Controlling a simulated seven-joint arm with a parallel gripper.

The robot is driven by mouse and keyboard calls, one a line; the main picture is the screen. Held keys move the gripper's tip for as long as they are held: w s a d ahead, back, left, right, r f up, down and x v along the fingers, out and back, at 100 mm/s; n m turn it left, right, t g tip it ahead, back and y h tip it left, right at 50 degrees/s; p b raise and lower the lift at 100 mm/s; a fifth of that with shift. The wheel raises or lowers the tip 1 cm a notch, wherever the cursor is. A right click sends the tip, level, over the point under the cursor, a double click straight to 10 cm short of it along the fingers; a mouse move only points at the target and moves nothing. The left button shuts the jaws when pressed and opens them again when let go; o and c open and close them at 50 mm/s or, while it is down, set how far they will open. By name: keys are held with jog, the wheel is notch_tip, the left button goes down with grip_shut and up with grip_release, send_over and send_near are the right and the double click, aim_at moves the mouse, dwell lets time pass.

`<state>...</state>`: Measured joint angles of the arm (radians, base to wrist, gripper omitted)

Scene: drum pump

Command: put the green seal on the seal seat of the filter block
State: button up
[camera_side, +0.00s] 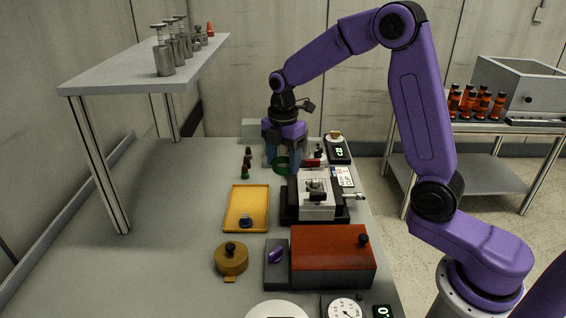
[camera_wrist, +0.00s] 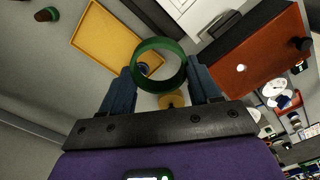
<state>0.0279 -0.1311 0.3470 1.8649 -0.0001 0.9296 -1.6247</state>
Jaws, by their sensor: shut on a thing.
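The green seal (camera_side: 278,172) is a wide ring. In the wrist view the seal (camera_wrist: 158,44) sits between the tips of my gripper (camera_wrist: 161,78), which is shut on its outer sides. In the side view my gripper (camera_side: 281,160) points down and holds the seal at the far part of the bench, beyond a pale metal block with a clamp (camera_side: 317,205) on a black base. I cannot tell for sure which fixture is the filter block, and no seal seat can be made out.
A yellow tray (camera_side: 236,224) holding a small dark part lies left of the clamp block. A red-brown box (camera_side: 331,262) and a brass round pot (camera_side: 231,261) stand nearer. The bench's left side is clear beneath a raised shelf (camera_side: 135,70).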

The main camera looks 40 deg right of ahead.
send_over(314, 181)
jog(key=shift+f, duration=2.05)
jog(key=shift+f, duration=2)
dwell(1.0)
jog(key=o, duration=1.3)
jog(key=shift+c, duration=0.2)
jog(key=shift+r, duration=4)
